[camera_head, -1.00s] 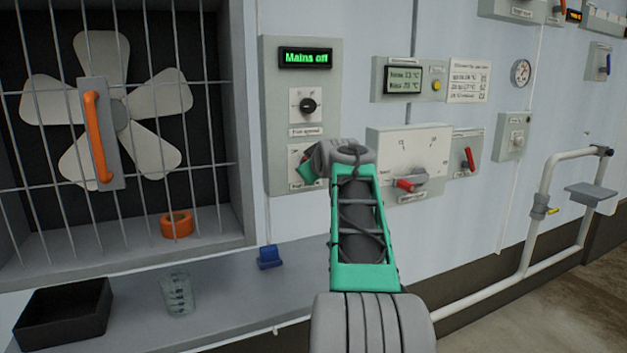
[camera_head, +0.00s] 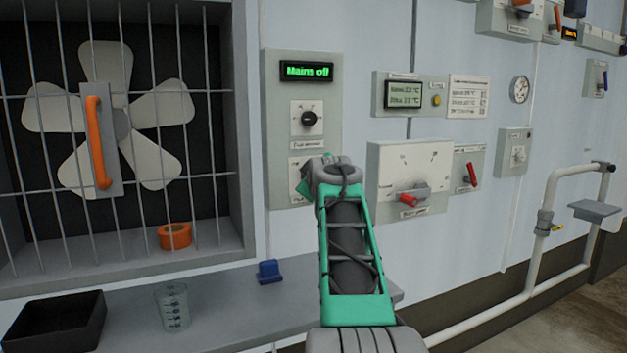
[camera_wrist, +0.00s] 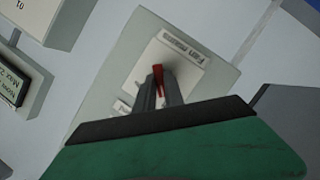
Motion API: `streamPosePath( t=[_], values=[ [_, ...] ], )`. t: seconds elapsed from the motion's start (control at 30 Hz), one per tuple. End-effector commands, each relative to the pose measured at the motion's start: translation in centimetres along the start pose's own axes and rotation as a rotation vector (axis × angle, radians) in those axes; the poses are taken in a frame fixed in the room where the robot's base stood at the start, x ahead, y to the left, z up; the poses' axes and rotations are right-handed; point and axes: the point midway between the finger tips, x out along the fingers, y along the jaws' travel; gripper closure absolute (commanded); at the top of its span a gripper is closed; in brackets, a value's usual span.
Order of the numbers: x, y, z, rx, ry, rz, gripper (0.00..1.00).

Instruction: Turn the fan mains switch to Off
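The fan panel (camera_head: 272,120) is grey, with a lit display (camera_head: 306,71) reading "Mains off" in green. A black fan speed knob (camera_head: 309,118) sits below it. The fan mains switch is on the lowest plate (camera_head: 298,165); my wrist hides its handle in the head view. In the wrist view its red handle (camera_wrist: 158,75) stands between the two grey fingers of my gripper (camera_wrist: 160,85), beside the "Fan mains" label (camera_wrist: 180,45). The fingers are close together and look closed on the handle; the contact itself is partly hidden.
A caged fan with an orange-handled plate (camera_head: 98,145) is at left. Right of my arm are a box with a red lever (camera_head: 403,200) and a smaller red-lever switch (camera_head: 470,174). The shelf below holds a black tray (camera_head: 60,318), a beaker (camera_head: 173,305) and a blue piece (camera_head: 269,271).

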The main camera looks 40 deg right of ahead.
Motion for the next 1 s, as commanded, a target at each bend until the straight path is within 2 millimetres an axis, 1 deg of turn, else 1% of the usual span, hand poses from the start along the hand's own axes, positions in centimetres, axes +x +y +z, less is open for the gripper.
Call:
streamPosePath(
  t=[0.03,0.27,0.47,0.57,0.67,0.8,0.9,1.0],
  values=[
    [0.0,0.0,0.0,-0.001,0.0,0.0,0.84],
    [0.0,0.0,0.0,0.0,0.0,0.0,0.65],
    [0.0,0.0,0.0,0.0,0.0,0.0,0.65],
    [-0.4,0.1,-0.1,0.0,0.001,0.001,0.65],
    [-1.9,0.2,-0.1,0.0,0.002,0.003,0.65],
    [-4.9,0.1,-0.1,0.0,0.001,0.002,0.65],
    [-6.7,0.1,-0.1,0.0,0.001,0.002,0.65],
    [-7.6,0.1,0.0,0.001,0.0,0.001,0.65]
  ],
)
